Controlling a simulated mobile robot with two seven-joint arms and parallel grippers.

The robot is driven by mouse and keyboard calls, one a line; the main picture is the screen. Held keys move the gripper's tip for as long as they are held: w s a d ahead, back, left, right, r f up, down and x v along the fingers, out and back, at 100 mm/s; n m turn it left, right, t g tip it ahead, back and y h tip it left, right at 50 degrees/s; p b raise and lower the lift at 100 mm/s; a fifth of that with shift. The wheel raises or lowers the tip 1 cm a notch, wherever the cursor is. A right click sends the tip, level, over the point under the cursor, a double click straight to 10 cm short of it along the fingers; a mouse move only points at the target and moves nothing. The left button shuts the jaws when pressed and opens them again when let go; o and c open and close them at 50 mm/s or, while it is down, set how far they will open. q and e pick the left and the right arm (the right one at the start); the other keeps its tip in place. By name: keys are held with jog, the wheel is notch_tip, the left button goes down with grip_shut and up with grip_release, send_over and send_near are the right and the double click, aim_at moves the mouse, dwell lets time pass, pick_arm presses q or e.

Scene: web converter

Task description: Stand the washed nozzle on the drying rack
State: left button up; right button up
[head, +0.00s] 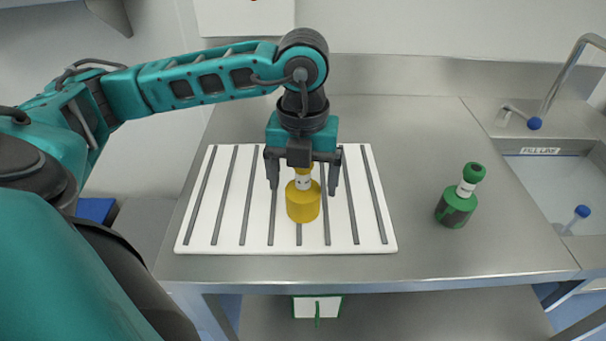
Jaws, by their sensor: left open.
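A yellow nozzle (303,205) with a white collar stands upright on the white drying rack (388,243), which has several dark grey slats. My left gripper (304,183) is over it, fingers pointing down, open, with one finger on each side of the nozzle's upper part and gaps showing between. The nozzle's top is partly hidden by the gripper. A second nozzle, green with a white collar (456,205), stands on the steel counter to the right of the rack. My right gripper is out of view.
A sink (560,180) with a tap (566,75) and a "FILL LINE" label is at the right; a blue-topped item (580,213) is in it. The steel counter (415,125) is clear between rack and green nozzle.

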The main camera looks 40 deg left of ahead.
pick_arm(q)
notch_tip(320, 180, up, 12)
jog(key=shift+p, duration=0.55)
dwell(0.3)
